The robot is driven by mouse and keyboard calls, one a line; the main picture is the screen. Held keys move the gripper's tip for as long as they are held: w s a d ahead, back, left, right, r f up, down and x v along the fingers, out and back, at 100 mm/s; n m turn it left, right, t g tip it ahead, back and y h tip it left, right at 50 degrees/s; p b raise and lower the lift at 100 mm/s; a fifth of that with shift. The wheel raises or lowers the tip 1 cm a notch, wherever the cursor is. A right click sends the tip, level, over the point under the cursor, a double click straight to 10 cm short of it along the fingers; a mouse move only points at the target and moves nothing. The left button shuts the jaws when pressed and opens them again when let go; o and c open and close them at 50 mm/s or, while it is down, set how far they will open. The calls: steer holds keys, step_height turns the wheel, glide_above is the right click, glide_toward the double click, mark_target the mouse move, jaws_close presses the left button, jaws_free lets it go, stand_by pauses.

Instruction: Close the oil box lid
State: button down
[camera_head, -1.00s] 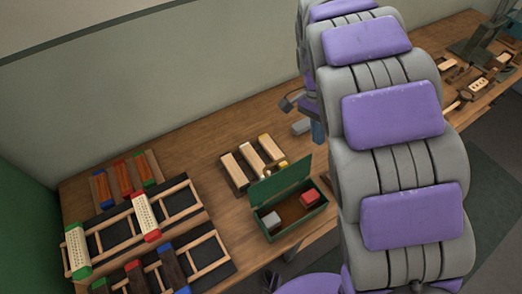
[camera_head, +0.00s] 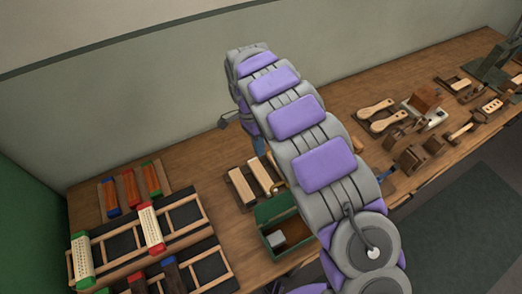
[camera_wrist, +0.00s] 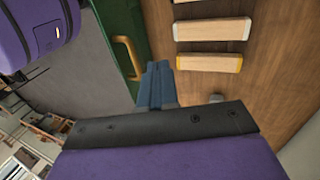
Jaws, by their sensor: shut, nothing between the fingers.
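The green oil box (camera_head: 268,252) stands near the front edge of the bench, partly hidden behind my arm in the head view. Its green lid (camera_head: 273,207) is raised along the back side, and a grey block (camera_head: 270,240) shows inside the box. In the wrist view the green lid (camera_wrist: 112,22) lies beside my fingers, with a yellow handle (camera_wrist: 127,58) on it. My gripper (camera_wrist: 158,72) is shut and empty, its blue fingers close to the handle; contact cannot be told. In the head view the gripper (camera_head: 259,146) is partly seen behind the lid.
Pale brush blocks (camera_head: 241,186) lie behind the box; they also show in the wrist view (camera_wrist: 212,29). Racks with colour-ended blocks (camera_head: 150,228) fill the left of the bench. Paddle-shaped brushes (camera_head: 375,110) and wooden tools lie to the right.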

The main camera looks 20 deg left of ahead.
mark_target(285, 195)
steer(key=s+d+f+b, duration=0.1)
steer(key=s+d+f, duration=0.3)
steer(key=f, duration=0.3)
steer(key=shift+s+d+f, duration=0.15)
steer(key=shift+d+f, duration=0.25)
steer(key=shift+d, duration=0.15)
steer(key=shift+r, duration=0.1)
